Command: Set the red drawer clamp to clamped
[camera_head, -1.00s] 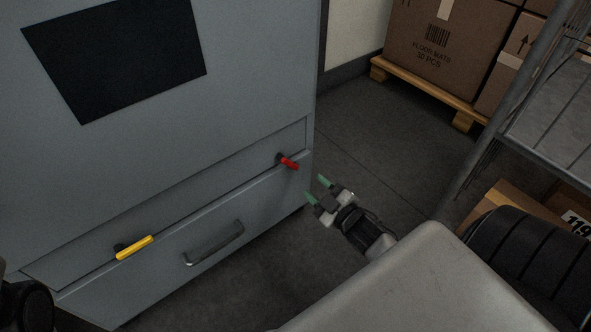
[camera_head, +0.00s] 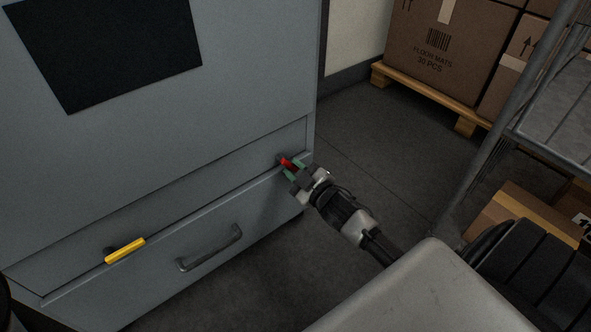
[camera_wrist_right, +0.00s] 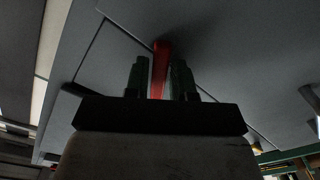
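The red drawer clamp (camera_head: 285,162) is a short red lever on a dark pivot at the right end of the grey cabinet's strip, above the drawer. My right gripper (camera_head: 293,168) is at this lever, with its green-tipped fingers on either side of it. The right wrist view shows the red lever (camera_wrist_right: 160,68) between the two dark fingers, close to the right one. The fingers stand apart and look open around the lever; firm contact cannot be made out. My left gripper is not in view.
A yellow lever (camera_head: 125,251) sits at the strip's left end. The grey drawer (camera_head: 130,292) has a bar handle (camera_head: 210,248). Boxes on a pallet (camera_head: 425,93) stand behind, and a metal rack (camera_head: 505,120) is at the right. The floor beside the cabinet is clear.

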